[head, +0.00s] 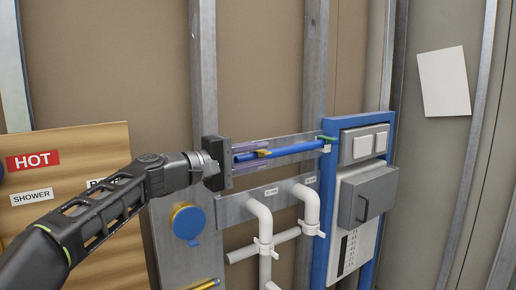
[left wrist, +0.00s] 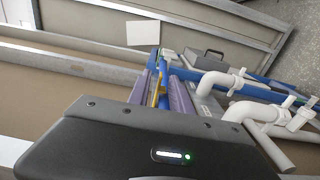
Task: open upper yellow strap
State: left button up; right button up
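The upper yellow strap (head: 262,153) sits around a horizontal blue pipe (head: 300,147) in front of a metal rail. The strap also shows in the left wrist view (left wrist: 161,90). My left gripper (head: 262,155) comes in from the left at the pipe's left end. Its purple fingers are apart, one above and one below the pipe, with the strap near the fingertips. In the left wrist view the fingers (left wrist: 165,85) lie on either side of the pipe and strap. I cannot tell whether they touch the strap. My right gripper is in neither view.
White pipes (head: 263,220) run just below. A blue-framed panel (head: 330,200) with a grey box (head: 368,195) stands at the right. A wooden board with HOT and SHOWER labels (head: 70,165) is at the left, and a round blue cap (head: 187,222) is below my gripper.

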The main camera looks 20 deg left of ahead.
pick_arm(q)
jog(key=shift+w+d, duration=0.1)
jog(key=shift+w, duration=0.1)
jog(key=shift+c, duration=0.2)
grip_shut()
dwell(1.2)
